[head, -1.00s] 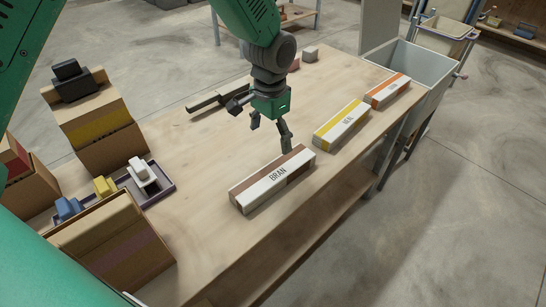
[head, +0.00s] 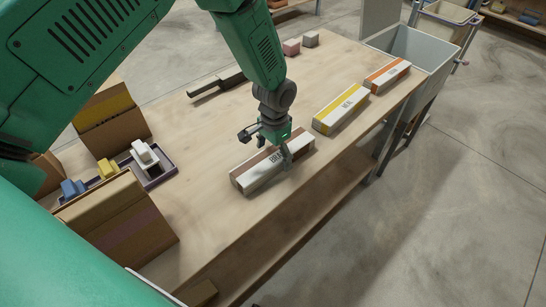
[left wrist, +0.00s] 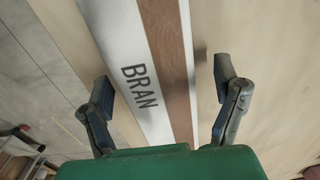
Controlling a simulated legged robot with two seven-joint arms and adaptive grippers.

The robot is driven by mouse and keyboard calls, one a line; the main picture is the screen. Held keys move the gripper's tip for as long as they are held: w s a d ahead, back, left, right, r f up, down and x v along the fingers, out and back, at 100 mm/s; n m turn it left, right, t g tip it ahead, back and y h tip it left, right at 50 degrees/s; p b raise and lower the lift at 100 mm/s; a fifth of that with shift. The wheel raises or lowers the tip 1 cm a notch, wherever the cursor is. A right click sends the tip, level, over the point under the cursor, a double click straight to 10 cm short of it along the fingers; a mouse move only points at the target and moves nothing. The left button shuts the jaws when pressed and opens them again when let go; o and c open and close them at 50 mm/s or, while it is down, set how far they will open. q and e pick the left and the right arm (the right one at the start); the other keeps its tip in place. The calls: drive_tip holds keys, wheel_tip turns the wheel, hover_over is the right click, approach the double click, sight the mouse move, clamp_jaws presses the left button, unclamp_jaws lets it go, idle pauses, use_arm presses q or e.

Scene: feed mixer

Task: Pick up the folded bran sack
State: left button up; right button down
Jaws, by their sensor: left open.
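The folded bran sack (head: 259,176) is a long white bundle with a brown band and the word BRAN. It lies flat on the wooden table (head: 215,225). My left gripper (head: 277,157) is above the sack, pointing down, and hides part of it. In the left wrist view, the bran sack (left wrist: 153,62) runs between the two open fingers of the left gripper (left wrist: 165,98), one on each side, with nothing gripped. I cannot tell how far the fingertips are above the table. My right gripper is not in view.
A yellow-banded MEAL sack (head: 341,109) and an orange-banded sack (head: 387,76) lie farther along the table. A grey bin (head: 425,62) stands beyond the far end. Cardboard boxes (head: 125,225) and a tray with coloured blocks (head: 157,178) are on the left.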

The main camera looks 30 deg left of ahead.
use_arm(q)
drive_tip(key=shift+d+f, duration=0.1)
drive_tip(key=shift+d, duration=0.5)
drive_tip(key=shift+a, duration=0.3)
drive_tip(key=c, duration=1.3)
drive_tip(key=shift+s+a, duration=0.15)
drive_tip(key=shift+a, duration=0.3)
